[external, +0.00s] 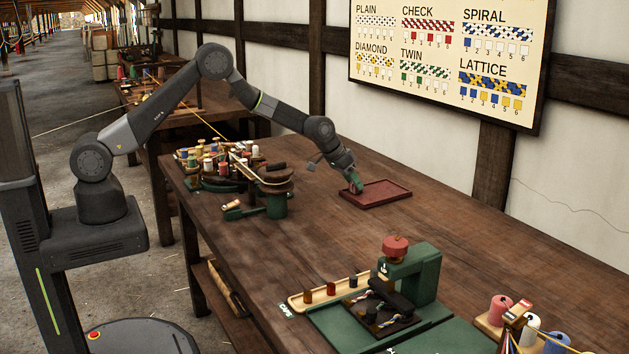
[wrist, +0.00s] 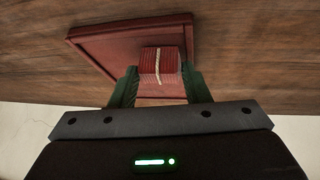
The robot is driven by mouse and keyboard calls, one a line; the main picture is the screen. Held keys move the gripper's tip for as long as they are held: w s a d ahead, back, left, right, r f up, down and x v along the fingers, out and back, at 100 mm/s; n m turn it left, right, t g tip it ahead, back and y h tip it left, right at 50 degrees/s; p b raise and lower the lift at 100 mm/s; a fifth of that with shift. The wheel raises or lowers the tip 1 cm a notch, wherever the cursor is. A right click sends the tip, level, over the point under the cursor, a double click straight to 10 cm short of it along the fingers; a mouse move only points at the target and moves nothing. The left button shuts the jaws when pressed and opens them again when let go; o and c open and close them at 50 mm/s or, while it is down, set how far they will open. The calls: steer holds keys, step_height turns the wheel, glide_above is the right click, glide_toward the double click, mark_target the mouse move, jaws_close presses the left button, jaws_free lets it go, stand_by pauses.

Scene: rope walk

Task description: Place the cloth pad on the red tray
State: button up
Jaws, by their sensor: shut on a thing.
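The red tray (external: 390,195) lies on the workbench near the wall. It also fills the upper middle of the wrist view (wrist: 105,42). My gripper (external: 356,187) is low at the tray's left end in the external view. In the external view the pad is too small to make out.
A green stand with several thread spools (external: 278,205) is left of the tray. A green press with a red knob (external: 412,270) and a wooden strip of pegs (external: 318,293) are at the front. Cones (external: 500,308) stand front right. The bench between is clear.

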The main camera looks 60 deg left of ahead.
steer(key=shift+f, duration=0.25)
steer(key=o, duration=1)
steer(key=shift+r, duration=0.1)
steer(key=shift+r, duration=0.15)
steer(key=b+v, duration=0.1)
steer(key=v, duration=1.1)
steer(key=shift+b, duration=0.3)
steer(key=p+x, duration=0.1)
steer(key=x, duration=1.1)
steer(key=shift+w+p, duration=0.1)
steer(key=shift+p, duration=0.2)
steer(key=shift+r, duration=0.95)
